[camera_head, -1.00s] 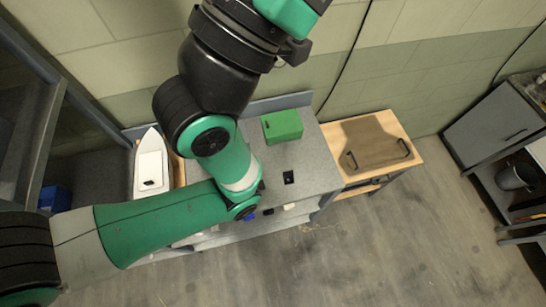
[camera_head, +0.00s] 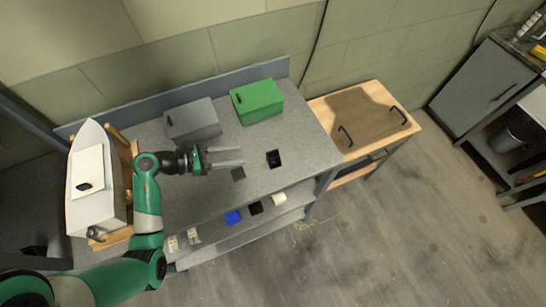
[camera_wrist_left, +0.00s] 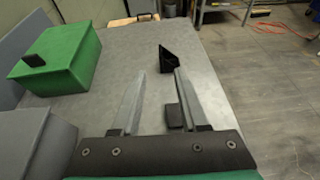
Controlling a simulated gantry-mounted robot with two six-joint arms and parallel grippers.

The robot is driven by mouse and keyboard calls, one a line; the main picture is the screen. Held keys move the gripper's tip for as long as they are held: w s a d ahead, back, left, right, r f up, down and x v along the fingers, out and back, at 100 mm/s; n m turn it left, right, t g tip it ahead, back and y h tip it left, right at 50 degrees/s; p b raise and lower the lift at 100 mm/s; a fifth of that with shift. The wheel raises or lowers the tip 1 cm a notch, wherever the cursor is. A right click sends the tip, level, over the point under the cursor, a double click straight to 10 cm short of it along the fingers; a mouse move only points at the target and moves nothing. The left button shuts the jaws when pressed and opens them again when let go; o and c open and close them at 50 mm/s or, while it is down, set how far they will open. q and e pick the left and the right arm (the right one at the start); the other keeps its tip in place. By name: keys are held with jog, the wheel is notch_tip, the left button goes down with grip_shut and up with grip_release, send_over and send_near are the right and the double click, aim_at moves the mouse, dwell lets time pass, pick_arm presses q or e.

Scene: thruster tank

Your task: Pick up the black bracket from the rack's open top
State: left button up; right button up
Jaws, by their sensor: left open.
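A black angular bracket (camera_head: 274,159) rests on the grey rack top (camera_head: 305,150), right of its middle. In the left wrist view the bracket (camera_wrist_left: 178,60) shows a slanted side and lies ahead of the fingertips, slightly right. My left gripper (camera_head: 241,156) is open and empty, its fingers pointing right towards the bracket with a gap between. In the left wrist view my left gripper (camera_wrist_left: 159,72) has both fingers spread. A small dark square piece (camera_head: 238,174) lies just below the fingers; it shows beside the right finger in the wrist view (camera_wrist_left: 175,117). My right gripper is not in view.
A green box (camera_head: 258,101) and a grey box (camera_head: 193,121) stand at the back. A white boat-shaped object (camera_head: 95,205) is at left. A lower shelf holds a blue piece (camera_head: 233,217) and other small pieces. A wooden table (camera_head: 390,137) adjoins at right.

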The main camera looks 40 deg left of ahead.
aim_at(267, 153)
pick_arm(q)
jog(key=shift+s+f, duration=0.15)
jog(key=shift+f, duration=0.1)
jog(key=x, duration=0.6)
jog(key=shift+w+d+b, duration=0.15)
jog(key=shift+w+b, duration=0.15)
jog(key=shift+b, duration=0.05)
jog(key=b+x, duration=0.1)
jog(key=x, duration=0.4)
jog(key=shift+w, duration=0.1)
grip_shut()
dwell(0.7)
